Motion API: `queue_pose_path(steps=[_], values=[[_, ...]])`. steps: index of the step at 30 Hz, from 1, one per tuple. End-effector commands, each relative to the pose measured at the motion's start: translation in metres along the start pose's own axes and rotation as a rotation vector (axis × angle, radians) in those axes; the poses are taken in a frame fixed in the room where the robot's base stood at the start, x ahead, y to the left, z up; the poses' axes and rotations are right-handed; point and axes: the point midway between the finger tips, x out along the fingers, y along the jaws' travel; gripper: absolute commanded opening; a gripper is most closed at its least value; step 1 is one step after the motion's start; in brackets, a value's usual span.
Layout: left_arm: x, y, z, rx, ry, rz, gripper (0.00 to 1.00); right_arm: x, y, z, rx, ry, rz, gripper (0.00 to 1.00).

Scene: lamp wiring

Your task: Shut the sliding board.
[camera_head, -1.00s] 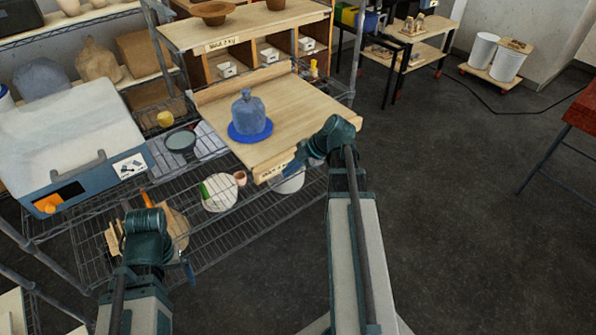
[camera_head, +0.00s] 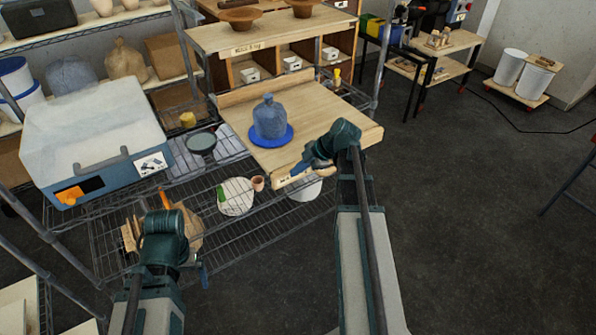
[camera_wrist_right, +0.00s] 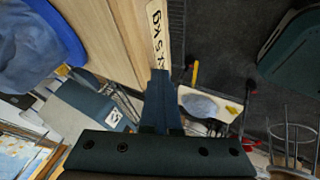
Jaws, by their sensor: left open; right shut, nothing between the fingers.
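The sliding board (camera_head: 325,110) is a pale wooden board. It stands out from under the wooden cubby unit, with a labelled front edge. A blue bagged lump (camera_head: 269,117) sits on a blue round plate (camera_head: 284,138) on it. My right gripper (camera_head: 298,170) is shut and empty at the board's front edge, by the label. In the right wrist view the shut fingers (camera_wrist_right: 160,75) reach the lettered front face (camera_wrist_right: 150,30); I cannot tell if they touch. My left gripper (camera_head: 204,278) is low at the left, away from the board, its fingers mostly hidden.
A white-lidded blue box (camera_head: 85,140) stands on the wire rack left of the board. A dark bowl (camera_head: 201,142) is beside the board, and a small pot (camera_head: 258,183) is on the wire shelf below. The floor (camera_head: 450,230) at right is open.

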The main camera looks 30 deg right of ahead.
Motion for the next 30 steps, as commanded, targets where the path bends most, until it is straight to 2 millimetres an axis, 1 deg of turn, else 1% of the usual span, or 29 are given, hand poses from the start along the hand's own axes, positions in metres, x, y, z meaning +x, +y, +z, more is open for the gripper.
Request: queue_pose_path(steps=[5, 12, 18, 24, 30], values=[[0.0, 0.0, 0.0, 0.0, 0.0, 0.0, 1.0, 0.013, 0.027, 0.001, -0.002, 0.001, 0.0, 0.0], [0.0, 0.0, 0.0, 0.0, 0.0, 0.0, 1.0, 0.04, 0.078, 0.002, -0.003, 0.002, 0.001, 0.0], [0.0, 0.0, 0.0, 0.0, 0.0, 0.0, 1.0, 0.061, 0.117, 0.002, -0.002, 0.001, 0.001, 0.0], [0.0, 0.0, 0.0, 0.0, 0.0, 0.0, 1.0, 0.076, 0.144, 0.001, -0.001, 0.0, 0.001, 0.0], [0.0, 0.0, 0.0, 0.0, 0.0, 0.0, 1.0, 0.084, 0.159, 0.001, -0.001, -0.001, 0.002, 0.0]])
